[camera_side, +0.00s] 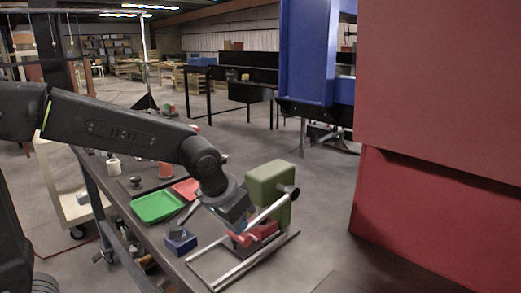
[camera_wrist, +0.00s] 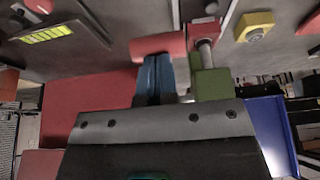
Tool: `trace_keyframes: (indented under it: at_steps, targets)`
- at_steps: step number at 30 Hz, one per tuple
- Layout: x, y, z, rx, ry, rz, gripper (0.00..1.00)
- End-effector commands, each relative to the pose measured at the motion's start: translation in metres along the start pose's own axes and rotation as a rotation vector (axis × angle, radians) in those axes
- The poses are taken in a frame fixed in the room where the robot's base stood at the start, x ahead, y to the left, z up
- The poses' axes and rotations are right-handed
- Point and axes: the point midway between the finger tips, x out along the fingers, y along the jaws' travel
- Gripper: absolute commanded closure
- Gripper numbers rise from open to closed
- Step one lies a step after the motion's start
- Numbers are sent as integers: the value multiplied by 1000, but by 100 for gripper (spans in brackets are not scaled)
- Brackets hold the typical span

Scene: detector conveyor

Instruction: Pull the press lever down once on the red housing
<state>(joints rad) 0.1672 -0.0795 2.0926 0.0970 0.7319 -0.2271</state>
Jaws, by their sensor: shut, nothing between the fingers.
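The press has a green body (camera_side: 268,182) with a silver lever rod (camera_side: 266,211) slanting down from its dark pivot toward my gripper. A red part, seemingly the red housing (camera_side: 264,231), sits low between the metal rails. My gripper (camera_side: 241,228) is low at the lever's lower end, angled down; its blue fingers (camera_wrist: 157,62) are shut with nothing held. In the wrist view, the fingertips are at or just by a red cylinder (camera_wrist: 155,44); contact is unclear. A silver rod (camera_wrist: 205,52) and the green body (camera_wrist: 212,86) are right of the fingers.
A blue block (camera_side: 181,243) lies left of the rails (camera_side: 254,262). A green tray (camera_side: 158,206) and a red tray (camera_side: 187,188) are farther back on the bench. A large red panel (camera_side: 440,190) fills the right side. A yellow part (camera_wrist: 255,27) shows in the wrist view.

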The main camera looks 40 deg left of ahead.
Motion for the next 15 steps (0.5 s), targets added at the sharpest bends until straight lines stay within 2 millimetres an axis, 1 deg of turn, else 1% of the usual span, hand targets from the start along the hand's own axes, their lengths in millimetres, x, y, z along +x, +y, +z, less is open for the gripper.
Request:
trace_keyframes:
  at_steps: [1,10,15]
  targets:
    - [3,0,4,2,-17,-3,100]
    - [3,0,4,2,-17,-3,100]
    - [-7,0,0,2,-14,-3,100]
